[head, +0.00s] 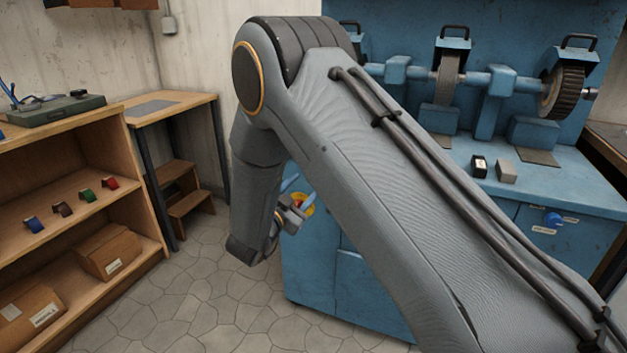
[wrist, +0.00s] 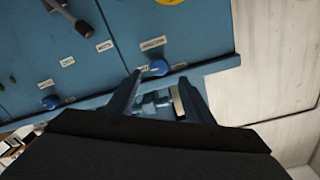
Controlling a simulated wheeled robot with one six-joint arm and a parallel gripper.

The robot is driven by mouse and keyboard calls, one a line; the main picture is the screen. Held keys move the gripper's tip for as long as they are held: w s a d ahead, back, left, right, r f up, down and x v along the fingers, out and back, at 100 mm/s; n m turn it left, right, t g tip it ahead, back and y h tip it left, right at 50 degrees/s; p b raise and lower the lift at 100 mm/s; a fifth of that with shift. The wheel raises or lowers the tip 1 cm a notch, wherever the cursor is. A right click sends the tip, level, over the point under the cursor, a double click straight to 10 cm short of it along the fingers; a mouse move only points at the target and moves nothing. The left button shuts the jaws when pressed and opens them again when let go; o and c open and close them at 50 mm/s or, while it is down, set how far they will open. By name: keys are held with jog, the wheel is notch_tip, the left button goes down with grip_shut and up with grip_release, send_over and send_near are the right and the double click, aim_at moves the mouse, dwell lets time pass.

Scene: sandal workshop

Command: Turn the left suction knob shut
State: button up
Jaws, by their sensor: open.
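A round blue knob (wrist: 159,67) on the blue machine's front lies just beyond and between my fingertips in the wrist view, with a small white label beside it. I cannot tell whether the fingers touch it. My gripper (wrist: 161,77) is open; its two fingers flank the knob. In the head view my gripper (head: 290,208) shows beside the machine's front left corner, partly hidden by my arm. A second blue knob (wrist: 50,102) sits to the left in the wrist view; it also shows at the right in the head view (head: 552,219). My arm hides the first knob there.
The blue machine (head: 570,185) carries grinding wheels and two small blocks on its top. A yellow and red button (head: 303,203) is close to my gripper. A dark lever (wrist: 84,28) juts from the front. Wooden shelves (head: 75,160) stand left; the floor between is clear.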

jog(key=x, duration=0.7)
jog(key=c, duration=1)
